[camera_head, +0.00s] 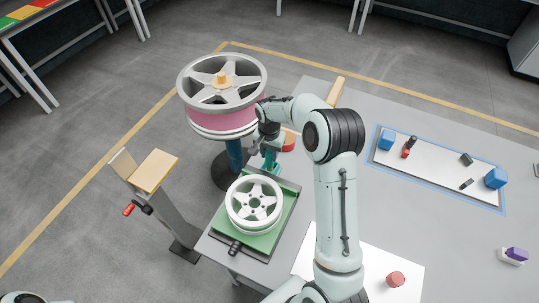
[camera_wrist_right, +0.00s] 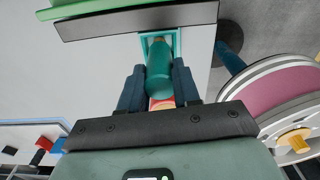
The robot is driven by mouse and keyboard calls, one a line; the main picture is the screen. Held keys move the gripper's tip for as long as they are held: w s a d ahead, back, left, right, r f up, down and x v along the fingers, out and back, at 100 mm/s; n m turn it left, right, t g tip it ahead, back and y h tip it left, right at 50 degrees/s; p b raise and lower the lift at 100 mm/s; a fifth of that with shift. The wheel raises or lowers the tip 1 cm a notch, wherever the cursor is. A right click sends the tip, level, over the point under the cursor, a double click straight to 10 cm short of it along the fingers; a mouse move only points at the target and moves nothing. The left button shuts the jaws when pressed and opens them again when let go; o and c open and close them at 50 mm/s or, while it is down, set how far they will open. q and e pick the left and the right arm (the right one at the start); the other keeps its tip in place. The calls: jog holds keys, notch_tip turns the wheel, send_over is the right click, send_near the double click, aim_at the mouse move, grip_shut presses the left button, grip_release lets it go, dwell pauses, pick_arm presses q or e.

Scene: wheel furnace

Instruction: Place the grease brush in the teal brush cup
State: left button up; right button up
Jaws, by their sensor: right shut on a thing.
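My right gripper (camera_wrist_right: 158,88) is shut on the grease brush (camera_wrist_right: 158,62), whose teal body shows between the two dark fingers in the right wrist view. The teal brush cup (camera_wrist_right: 146,38) shows as a square rim just behind the brush's far end. The brush end overlaps the cup's opening; I cannot tell how deep it sits. In the head view the right gripper (camera_head: 261,145) is at the table's left part, with the teal cup (camera_head: 271,159) right below it. The brush is mostly hidden there. My left gripper is out of view.
A small wheel (camera_head: 254,204) lies on a green mat (camera_head: 283,220) in front of the cup. A large wheel on a pink-sided stand (camera_head: 222,90) stands close on the left. A blue-edged tray (camera_head: 440,169) lies right.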

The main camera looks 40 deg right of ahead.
jog(key=shift+f, duration=0.75)
jog(key=o, duration=1.1)
jog(key=shift+c, duration=0.2)
notch_tip(320, 180, up, 12)
jog(key=shift+r, duration=0.1)
jog(key=shift+s, duration=0.1)
jog(key=shift+a, duration=0.1)
